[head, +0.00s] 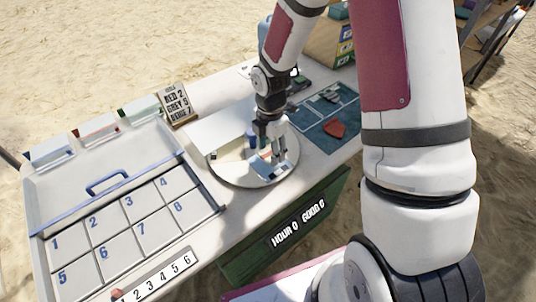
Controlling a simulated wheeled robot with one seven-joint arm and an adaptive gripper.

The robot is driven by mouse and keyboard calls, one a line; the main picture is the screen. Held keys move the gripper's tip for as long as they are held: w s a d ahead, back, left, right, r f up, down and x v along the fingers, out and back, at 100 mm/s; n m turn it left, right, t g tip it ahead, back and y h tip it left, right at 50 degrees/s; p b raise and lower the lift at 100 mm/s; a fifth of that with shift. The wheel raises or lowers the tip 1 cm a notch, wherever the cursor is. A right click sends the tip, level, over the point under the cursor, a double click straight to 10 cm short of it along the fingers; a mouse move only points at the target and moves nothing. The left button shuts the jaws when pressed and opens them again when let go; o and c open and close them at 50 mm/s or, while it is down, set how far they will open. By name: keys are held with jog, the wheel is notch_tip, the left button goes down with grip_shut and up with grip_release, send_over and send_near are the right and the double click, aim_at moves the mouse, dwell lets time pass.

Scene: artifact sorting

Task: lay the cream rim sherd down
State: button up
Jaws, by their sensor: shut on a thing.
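My gripper (271,156) points down over the round pale tray (226,177) on the table. Its fingers are shut on a small piece at their tips, which I take to be the cream rim sherd; the fingers hide most of it. I cannot tell whether the piece touches the tray. Small pale, blue and reddish items lie on the tray near the fingertips, too small to make out clearly.
A blue mat (318,131) with a red sherd (334,129) and a dark piece lies right of the tray. A numbered grid case (122,225) with an open lid stands left. A number strip (155,278) lies in front. A card (176,103) stands behind.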

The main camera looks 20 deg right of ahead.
aim_at(268, 151)
jog(key=shift+w+f, duration=0.1)
jog(key=shift+w, duration=0.45)
jog(key=shift+f, duration=1.7)
jog(key=shift+f, duration=0.2)
jog(key=o, duration=0.9)
jog(key=shift+c, duration=0.2)
jog(key=shift+r, duration=0.15)
